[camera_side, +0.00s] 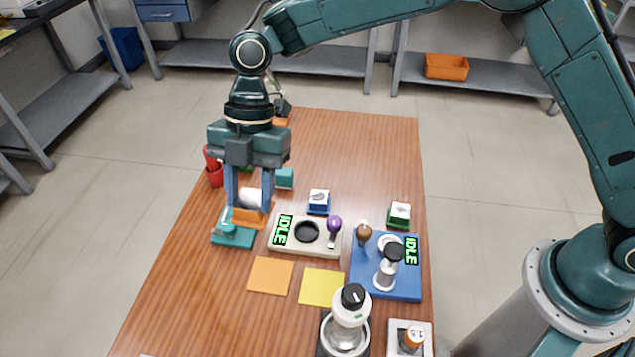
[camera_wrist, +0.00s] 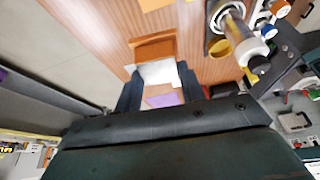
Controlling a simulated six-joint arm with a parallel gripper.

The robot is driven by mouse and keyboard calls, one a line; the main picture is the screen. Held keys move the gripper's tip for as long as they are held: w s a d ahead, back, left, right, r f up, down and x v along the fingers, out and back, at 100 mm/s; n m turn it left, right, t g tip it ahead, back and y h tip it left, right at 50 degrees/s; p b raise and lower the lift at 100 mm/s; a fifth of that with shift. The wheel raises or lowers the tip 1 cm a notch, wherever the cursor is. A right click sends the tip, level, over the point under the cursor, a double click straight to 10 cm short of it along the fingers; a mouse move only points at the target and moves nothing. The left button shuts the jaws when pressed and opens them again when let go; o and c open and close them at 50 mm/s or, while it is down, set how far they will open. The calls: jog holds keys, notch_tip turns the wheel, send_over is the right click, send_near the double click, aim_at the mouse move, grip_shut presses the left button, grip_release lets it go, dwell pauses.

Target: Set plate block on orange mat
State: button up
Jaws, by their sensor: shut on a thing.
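My gripper (camera_side: 249,204) is at the left of the table, pointing down, its two fingers shut on a white piece with an orange part below it, which appears to be the plate block (camera_side: 250,197). In the wrist view the plate block (camera_wrist: 157,74) sits between the fingertips of my gripper (camera_wrist: 158,71), with an orange part (camera_wrist: 154,48) just beyond it. I cannot tell whether the block touches the table. The orange mat (camera_side: 270,275) lies flat and bare in front of the gripper, left of the yellow mat (camera_side: 321,287).
A teal device (camera_side: 232,238) stands close below the gripper. A grey IDLE station (camera_side: 306,236) with a purple-knobbed lever is to its right, then a blue IDLE station (camera_side: 386,275). A red holder (camera_side: 214,172) stands behind left. The table's left front is clear.

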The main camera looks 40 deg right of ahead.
jog(key=shift+s+n, duration=0.45)
jog(key=shift+n, duration=0.05)
notch_tip(320, 180, down, 16)
jog(key=shift+r, duration=0.15)
dwell(0.3)
jog(key=shift+f, duration=2.1)
jog(key=shift+f, duration=0.1)
jog(key=o, duration=1.1)
